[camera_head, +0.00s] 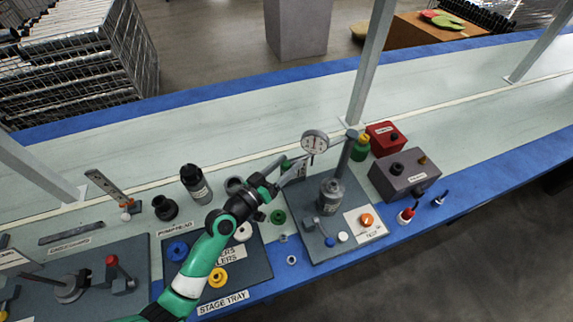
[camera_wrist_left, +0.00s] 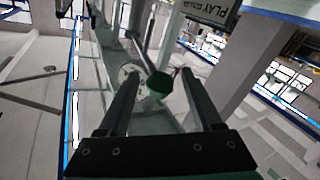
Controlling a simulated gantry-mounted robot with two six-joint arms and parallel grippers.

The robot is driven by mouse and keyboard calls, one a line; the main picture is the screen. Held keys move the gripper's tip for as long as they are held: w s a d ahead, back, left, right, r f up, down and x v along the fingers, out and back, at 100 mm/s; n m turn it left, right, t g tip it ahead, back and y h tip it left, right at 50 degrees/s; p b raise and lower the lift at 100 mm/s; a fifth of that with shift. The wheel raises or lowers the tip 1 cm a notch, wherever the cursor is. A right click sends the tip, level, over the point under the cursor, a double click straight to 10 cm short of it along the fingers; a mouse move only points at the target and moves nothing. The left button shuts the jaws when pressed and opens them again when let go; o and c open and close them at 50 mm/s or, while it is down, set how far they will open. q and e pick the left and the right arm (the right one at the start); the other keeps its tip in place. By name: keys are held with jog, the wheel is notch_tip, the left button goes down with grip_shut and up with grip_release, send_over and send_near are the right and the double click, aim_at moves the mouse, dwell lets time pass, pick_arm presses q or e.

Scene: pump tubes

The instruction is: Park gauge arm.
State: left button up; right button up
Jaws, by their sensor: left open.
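The dial gauge (camera_head: 314,142), round and white-faced, sits at the end of a dark arm on the grey post (camera_head: 346,153) of the right-hand fixture. The gauge arm stands out toward the left, above a grey cylindrical part (camera_head: 331,191). My left gripper (camera_head: 298,168) is open and empty, just left of and below the gauge, apparently apart from it. In the left wrist view the spread fingers (camera_wrist_left: 161,71) frame a green part, with the pale dial (camera_wrist_left: 129,72) near the left fingertip. My right gripper is not in view.
The stage tray (camera_head: 262,271) with coloured rings lies under my left arm. The pale bench behind is largely clear, apart from uprights.

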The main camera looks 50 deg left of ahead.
pick_arm(q)
grip_shut()
dwell(0.3)
jog(key=shift+f, duration=0.1)
dwell(1.0)
